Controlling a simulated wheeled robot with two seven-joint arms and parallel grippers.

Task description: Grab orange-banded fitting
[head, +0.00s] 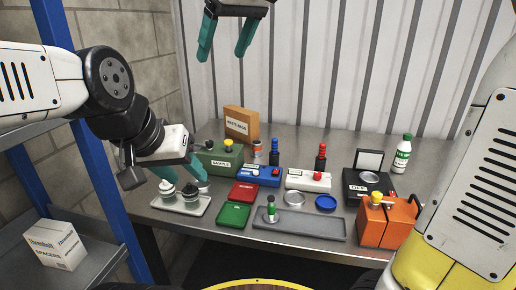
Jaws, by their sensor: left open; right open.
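A small grey piece with an orange band (257,148) stands at the back of the steel bench, just right of the brown box; its lower part is partly hidden. It is the only orange-banded piece I can make out. My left gripper (184,177) is open, pointing down over the light tray at the left, left of and nearer than the banded piece. Its fingers are close to a white-topped fitting (167,189) and a dark-topped fitting (190,192) on that tray; contact cannot be told. My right gripper (221,56) is open and empty, high above the bench at the top.
A green case (219,160), a blue box (260,175) and a white box (308,180) crowd the bench middle. A grey tray (316,229) lies in front, an orange canister (388,222) at right. A white bottle (401,155) stands back right. A blue rack upright (98,170) borders the left.

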